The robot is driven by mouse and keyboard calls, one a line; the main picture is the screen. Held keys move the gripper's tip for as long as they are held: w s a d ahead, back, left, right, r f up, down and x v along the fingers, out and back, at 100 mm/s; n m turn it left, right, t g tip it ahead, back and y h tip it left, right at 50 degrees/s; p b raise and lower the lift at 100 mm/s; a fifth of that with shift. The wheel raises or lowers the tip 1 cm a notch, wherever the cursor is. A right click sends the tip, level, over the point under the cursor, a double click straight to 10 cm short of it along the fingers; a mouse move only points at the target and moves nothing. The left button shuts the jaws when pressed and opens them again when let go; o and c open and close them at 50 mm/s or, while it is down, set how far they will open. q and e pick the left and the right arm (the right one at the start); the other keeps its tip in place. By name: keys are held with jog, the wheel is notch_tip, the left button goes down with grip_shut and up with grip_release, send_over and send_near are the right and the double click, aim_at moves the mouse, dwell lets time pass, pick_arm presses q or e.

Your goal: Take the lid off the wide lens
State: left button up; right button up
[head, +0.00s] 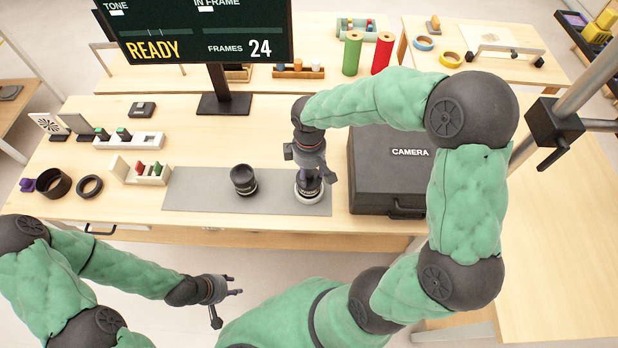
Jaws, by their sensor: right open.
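A black lens (243,181) stands upright on the grey mat (205,190). A second lens (309,196), dark with a pale ring near its base, stands at the mat's right end. I cannot tell from any label which is the wide lens. My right gripper (314,178) points down over the second lens, its open fingers at the lens top; whether they touch it is hidden. A lid on that lens cannot be made out behind the gripper. My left gripper (227,306) is open and empty, low in front of the table edge.
A black camera case (388,180) stands close to the right of the second lens. A monitor (225,102) stands behind the mat. Black rings (90,186), a white switch box (128,141) and a small rack (140,170) lie left. The mat's left part is clear.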

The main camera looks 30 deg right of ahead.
jog(key=c, duration=0.9)
jog(key=shift+r, duration=0.1)
